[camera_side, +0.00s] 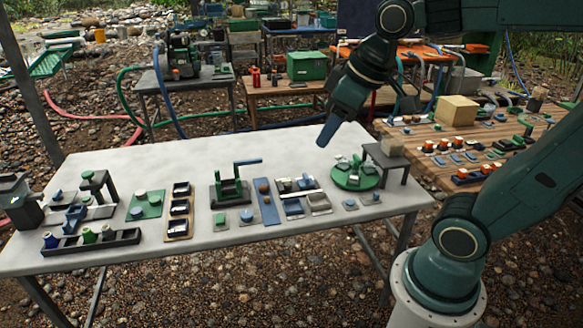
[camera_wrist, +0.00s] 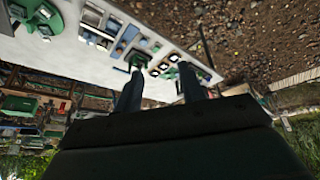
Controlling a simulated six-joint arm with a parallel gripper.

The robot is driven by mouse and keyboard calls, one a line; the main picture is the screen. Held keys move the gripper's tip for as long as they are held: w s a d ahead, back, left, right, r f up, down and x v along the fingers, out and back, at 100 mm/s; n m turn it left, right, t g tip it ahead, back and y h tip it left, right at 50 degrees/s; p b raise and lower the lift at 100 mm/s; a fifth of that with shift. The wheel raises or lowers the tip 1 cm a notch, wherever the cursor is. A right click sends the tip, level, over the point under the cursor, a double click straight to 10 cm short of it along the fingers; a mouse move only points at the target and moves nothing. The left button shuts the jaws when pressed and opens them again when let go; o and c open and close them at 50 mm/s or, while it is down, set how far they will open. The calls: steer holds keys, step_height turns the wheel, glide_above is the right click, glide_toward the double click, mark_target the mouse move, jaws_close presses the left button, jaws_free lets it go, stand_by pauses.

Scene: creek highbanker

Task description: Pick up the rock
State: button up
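A small brown rounded piece (camera_side: 263,186) lies on a blue strip near the table's middle. I cannot tell for sure which of them is the rock. My gripper (camera_side: 326,136) hangs above the back of the white table, left of the stand, and touches nothing. In the wrist view my gripper (camera_wrist: 161,72) has two fingers well apart with nothing held between them.
A green round plate (camera_side: 355,176) with small parts lies left of the stand. A green clamp-like fixture (camera_side: 230,188), a black tray (camera_side: 90,242) and several small parts spread along the front. The back left of the white table is clear. A wooden table (camera_side: 480,140) stands to the right.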

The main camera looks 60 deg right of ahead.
steer(key=w+d+f+n+g+y, duration=0.1)
steer(key=w+d+f+n, duration=0.15)
steer(key=w+d, duration=0.55)
steer(key=w+d+f+n, duration=0.1)
steer(key=w+d+f, duration=0.4)
steer(key=w, duration=0.5)
steer(key=w+d+f+n+y, duration=0.1)
steer(key=w+d+f, duration=0.1)
steer(key=d+f, duration=0.7)
steer(key=w+d+f+n, duration=0.1)
steer(key=w+d+f, duration=0.1)
steer(key=d+f, duration=0.8)
steer(key=shift+w+d+f+n+y, duration=0.25)
steer(key=shift+w+d+n+y, duration=0.15)
steer(key=shift+d, duration=0.2)
glide_above(289, 183)
steer(key=s+d, duration=0.2)
steer(key=shift+g, duration=0.3)
steer(key=shift+w+f, duration=0.15)
steer(key=shift+f, duration=3.85)
steer(key=shift+a, duration=0.1)
steer(key=shift+x, duration=2.55)
